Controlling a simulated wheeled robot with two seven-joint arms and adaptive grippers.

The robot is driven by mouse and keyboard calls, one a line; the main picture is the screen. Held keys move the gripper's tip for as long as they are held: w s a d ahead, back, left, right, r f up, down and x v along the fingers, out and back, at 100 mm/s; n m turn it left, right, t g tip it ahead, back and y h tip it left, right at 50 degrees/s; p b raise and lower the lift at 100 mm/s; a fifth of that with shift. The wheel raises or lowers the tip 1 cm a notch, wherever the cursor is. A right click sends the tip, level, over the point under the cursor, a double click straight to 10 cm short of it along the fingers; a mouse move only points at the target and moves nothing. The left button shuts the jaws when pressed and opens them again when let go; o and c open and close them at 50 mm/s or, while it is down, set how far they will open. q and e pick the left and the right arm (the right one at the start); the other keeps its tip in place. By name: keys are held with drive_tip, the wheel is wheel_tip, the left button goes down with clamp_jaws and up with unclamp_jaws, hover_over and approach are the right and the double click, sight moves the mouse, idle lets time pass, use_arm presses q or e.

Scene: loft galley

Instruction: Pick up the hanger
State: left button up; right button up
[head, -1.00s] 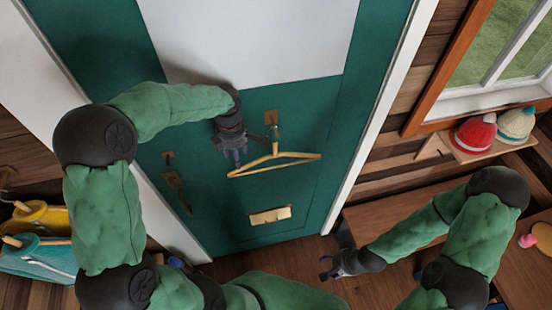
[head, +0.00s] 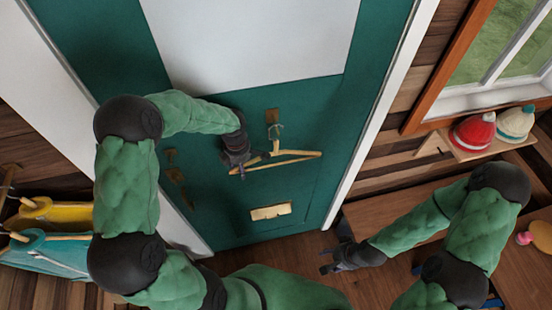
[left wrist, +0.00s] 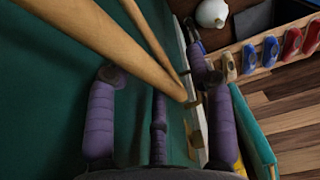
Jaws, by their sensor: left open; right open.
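The wooden hanger (head: 292,153) hangs by its metal hook from a brass hook (head: 273,117) on the green door. My left gripper (head: 241,168) is at the hanger's left end, covering part of it. In the left wrist view, the hanger's bars (left wrist: 110,40) run from the upper left into the space between the spread purple fingers of my left gripper (left wrist: 158,76). The left gripper is open; I cannot tell whether a finger touches the wood. My right gripper (head: 328,262) is open and empty, low near the floor, well away from the hanger.
The door (head: 310,110) has a brass mail slot (head: 270,212) below the hanger and handle hardware on its left. A wall shelf (head: 470,150) holds two knitted hats at right. A wooden bench (head: 400,215) stands below it. Bags hang at far left.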

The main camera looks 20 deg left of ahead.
use_arm(q)
clamp_jaws()
drive_tip(key=shift+r, duration=0.15)
